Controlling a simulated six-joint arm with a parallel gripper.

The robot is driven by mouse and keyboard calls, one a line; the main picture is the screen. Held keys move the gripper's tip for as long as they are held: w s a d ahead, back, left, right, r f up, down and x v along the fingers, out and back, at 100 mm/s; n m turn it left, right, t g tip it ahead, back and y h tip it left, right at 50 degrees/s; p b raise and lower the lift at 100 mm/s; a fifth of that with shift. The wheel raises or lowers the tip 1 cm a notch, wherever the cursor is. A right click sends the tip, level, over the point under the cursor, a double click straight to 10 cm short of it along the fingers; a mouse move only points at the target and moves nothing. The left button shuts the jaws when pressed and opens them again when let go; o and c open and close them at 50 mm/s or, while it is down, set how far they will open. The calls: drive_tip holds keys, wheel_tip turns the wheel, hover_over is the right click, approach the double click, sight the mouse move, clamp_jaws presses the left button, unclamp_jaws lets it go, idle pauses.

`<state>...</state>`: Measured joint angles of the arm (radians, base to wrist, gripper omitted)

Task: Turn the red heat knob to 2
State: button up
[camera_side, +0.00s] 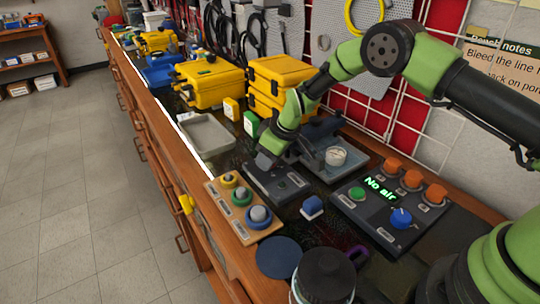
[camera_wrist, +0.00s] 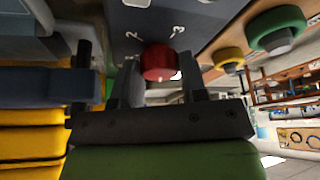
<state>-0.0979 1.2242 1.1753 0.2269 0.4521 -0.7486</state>
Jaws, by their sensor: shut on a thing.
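The red heat knob (camera_wrist: 160,62) shows in the wrist view, between the two fingers of my gripper (camera_wrist: 161,80). My gripper is shut on it, with one finger on each side. The knob sits on a dark grey panel (camera_wrist: 205,18). In the side view my gripper (camera_side: 264,161) reaches down to the far left part of the dark panel (camera_side: 290,185). The red knob is hidden there behind my gripper.
A wooden board (camera_side: 217,196) with yellow, green and blue rings stands close in front of the panel. A control box (camera_side: 375,233) reading "No air" is at right. A blue block (camera_side: 312,206) lies between. A grey tray (camera_side: 207,117) is left.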

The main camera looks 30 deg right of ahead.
drive_tip(key=m+h, duration=0.1)
drive_tip(key=m, duration=0.3)
drive_tip(key=shift+a+m+t+h, duration=0.1)
drive_tip(key=shift+m+t+h, duration=0.2)
drive_tip(key=shift+h, duration=0.1)
drive_tip(key=m+h, duration=0.1)
drive_tip(key=m, duration=0.3)
drive_tip(key=shift+a+m+h, duration=0.1)
drive_tip(key=shift+m+h, duration=0.3)
drive_tip(key=m+g+h, duration=0.1)
drive_tip(key=m, duration=0.3)
drive_tip(key=shift+w, duration=0.1)
drive_tip(key=shift+m+g+h, duration=0.6)
drive_tip(key=shift+m+g, duration=0.1)
drive_tip(key=shift+m, duration=1.8)
drive_tip(key=o, duration=0.9)
drive_tip(key=shift+a+r, duration=0.1)
drive_tip(key=v, duration=0.9)
drive_tip(key=shift+w+a+r, duration=0.1)
drive_tip(key=shift+a+r, duration=0.05)
drive_tip(key=shift+r, duration=0.2)
